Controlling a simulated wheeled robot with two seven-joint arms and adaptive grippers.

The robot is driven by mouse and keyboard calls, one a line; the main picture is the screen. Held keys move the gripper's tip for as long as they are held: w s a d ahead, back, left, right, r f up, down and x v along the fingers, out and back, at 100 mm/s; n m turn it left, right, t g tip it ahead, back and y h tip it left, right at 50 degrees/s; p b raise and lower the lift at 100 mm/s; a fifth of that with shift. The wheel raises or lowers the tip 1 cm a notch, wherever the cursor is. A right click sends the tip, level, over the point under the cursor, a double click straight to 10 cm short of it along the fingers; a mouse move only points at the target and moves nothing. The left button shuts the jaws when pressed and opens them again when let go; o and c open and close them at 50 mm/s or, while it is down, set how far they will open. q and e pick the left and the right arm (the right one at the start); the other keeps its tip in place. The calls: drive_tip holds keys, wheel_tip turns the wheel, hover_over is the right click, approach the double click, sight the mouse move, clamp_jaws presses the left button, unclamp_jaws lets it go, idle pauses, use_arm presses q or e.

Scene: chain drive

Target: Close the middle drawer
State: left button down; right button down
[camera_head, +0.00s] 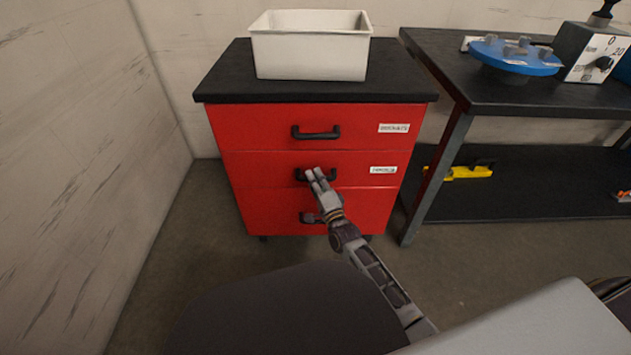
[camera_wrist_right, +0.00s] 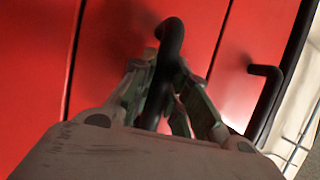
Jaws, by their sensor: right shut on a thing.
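The middle drawer (camera_head: 258,169) is a red front in a red cabinet, with a black bar handle and a white label at its right. It looks about level with the drawers above and below; a small gap cannot be told. My right gripper (camera_head: 317,174) reaches in from the lower right and is at this handle. In the right wrist view its fingers (camera_wrist_right: 167,95) are closed around the black middle handle (camera_wrist_right: 170,38). Part of the handle is hidden behind the fingers. My left gripper is not in view.
The top drawer (camera_head: 255,127) and bottom drawer (camera_head: 268,212) look shut. A white bin (camera_head: 310,55) stands on the black cabinet top (camera_head: 225,85). A black workbench (camera_head: 440,60) with a blue round fixture (camera_head: 515,58) stands at right. A pale wall (camera_head: 70,150) is at left.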

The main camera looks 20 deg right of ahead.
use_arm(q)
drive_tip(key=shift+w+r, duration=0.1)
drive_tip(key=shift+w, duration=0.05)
use_arm(e)
drive_tip(key=shift+w+d+r, duration=0.1)
drive_tip(key=c, duration=1.7)
unclamp_jaws()
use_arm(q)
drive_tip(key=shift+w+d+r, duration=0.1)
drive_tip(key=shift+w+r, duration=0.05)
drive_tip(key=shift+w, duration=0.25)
use_arm(e)
drive_tip(key=shift+o, duration=0.2)
drive_tip(key=shift+w, duration=0.15)
drive_tip(key=shift+v, duration=0.85)
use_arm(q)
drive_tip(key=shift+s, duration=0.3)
use_arm(e)
drive_tip(key=v, duration=1)
drive_tip(key=shift+f, duration=0.2)
